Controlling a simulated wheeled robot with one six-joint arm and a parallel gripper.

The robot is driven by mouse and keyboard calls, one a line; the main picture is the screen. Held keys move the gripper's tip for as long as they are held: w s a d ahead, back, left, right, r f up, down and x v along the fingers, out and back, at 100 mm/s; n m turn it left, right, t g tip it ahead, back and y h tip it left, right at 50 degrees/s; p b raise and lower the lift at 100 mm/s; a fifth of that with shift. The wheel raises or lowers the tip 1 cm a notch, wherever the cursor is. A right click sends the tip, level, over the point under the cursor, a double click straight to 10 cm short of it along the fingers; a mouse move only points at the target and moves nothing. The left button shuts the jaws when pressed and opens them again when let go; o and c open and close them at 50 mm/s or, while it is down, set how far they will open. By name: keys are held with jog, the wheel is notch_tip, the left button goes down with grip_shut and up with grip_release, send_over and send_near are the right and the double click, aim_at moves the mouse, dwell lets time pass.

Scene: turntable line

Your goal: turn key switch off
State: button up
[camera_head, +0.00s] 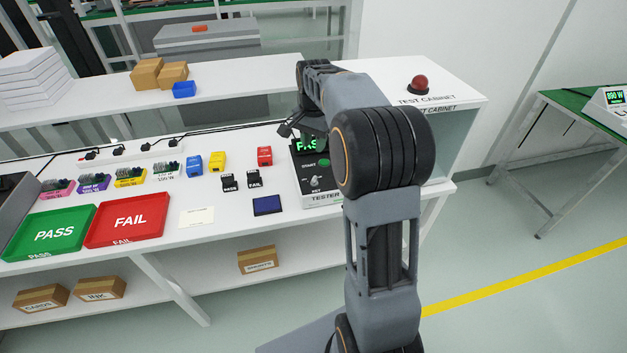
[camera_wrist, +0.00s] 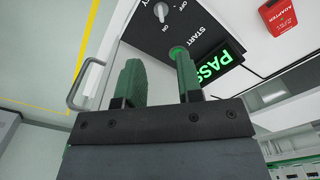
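The tester (camera_head: 322,198) stands on the white bench with a black face and a lit green PASS display, also large in the wrist view (camera_wrist: 216,66). Its key switch (camera_wrist: 161,12) is a small round silvery knob at the top of the wrist view, beside the words ON and OFF. Its pointer seems to face ON. In the head view the key switch (camera_head: 315,181) sits near the tester's front. My gripper (camera_wrist: 157,62) is open and empty, with its fingers apart. The right fingertip overlaps the green START button (camera_wrist: 178,51) in the picture; contact cannot be told.
A green PASS tray (camera_head: 50,252) and a red FAIL tray (camera_head: 105,240) lie to the left. A blue pad (camera_head: 267,205) and two black stamps (camera_head: 242,181) are left of the tester. A red adapter (camera_wrist: 278,14) shows in the wrist view. The test cabinet (camera_head: 440,90) stands behind on the right.

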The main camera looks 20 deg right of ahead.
aim_at(314, 177)
notch_tip(314, 177, down, 14)
jog(key=shift+w+r, duration=0.1)
jog(key=shift+w, duration=0.05)
dwell(0.4)
jog(key=shift+c, duration=0.2)
grip_shut()
